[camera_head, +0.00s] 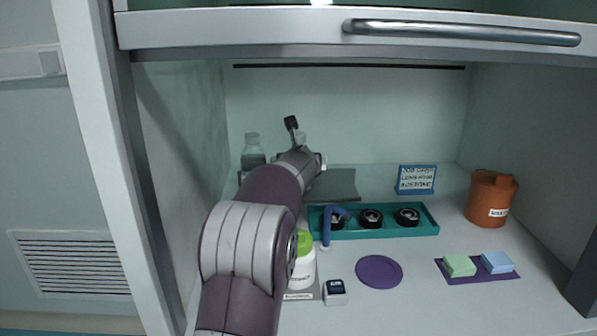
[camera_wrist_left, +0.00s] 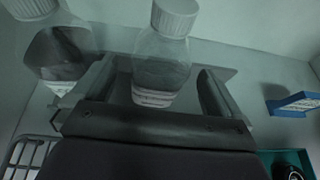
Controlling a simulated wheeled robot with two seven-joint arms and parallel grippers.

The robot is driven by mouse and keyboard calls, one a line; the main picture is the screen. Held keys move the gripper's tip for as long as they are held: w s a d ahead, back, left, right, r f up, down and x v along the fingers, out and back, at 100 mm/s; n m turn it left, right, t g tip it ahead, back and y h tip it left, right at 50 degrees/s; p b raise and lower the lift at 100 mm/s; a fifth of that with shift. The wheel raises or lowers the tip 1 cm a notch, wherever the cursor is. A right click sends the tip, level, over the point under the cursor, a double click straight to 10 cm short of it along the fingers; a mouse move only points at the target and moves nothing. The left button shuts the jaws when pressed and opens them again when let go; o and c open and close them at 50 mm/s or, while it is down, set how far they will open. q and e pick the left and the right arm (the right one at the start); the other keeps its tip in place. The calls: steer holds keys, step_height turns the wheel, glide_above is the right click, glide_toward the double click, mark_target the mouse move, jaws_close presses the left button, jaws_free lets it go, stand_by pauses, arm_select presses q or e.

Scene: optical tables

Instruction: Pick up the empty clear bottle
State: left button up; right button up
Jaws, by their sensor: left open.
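Two clear bottles with pale caps stand at the back left of the hood. The other bottle (camera_wrist_left: 162,65) is mostly hidden by my gripper in the head view. In the left wrist view it appears between the fingers of my left gripper (camera_wrist_left: 155,88), which are open with gaps on both sides. My right gripper is not in view.
The raised sash (camera_head: 350,38) hangs above my arm. A dark grey plate (camera_head: 338,186) lies by the gripper. A green-capped white bottle (camera_head: 303,268) stands close beside my arm.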

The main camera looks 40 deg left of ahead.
arm_select(q)
steer(key=x, duration=0.4)
steer(key=shift+w, duration=0.1)
steer(key=shift+r, duration=0.1)
steer(key=c, duration=1.1)
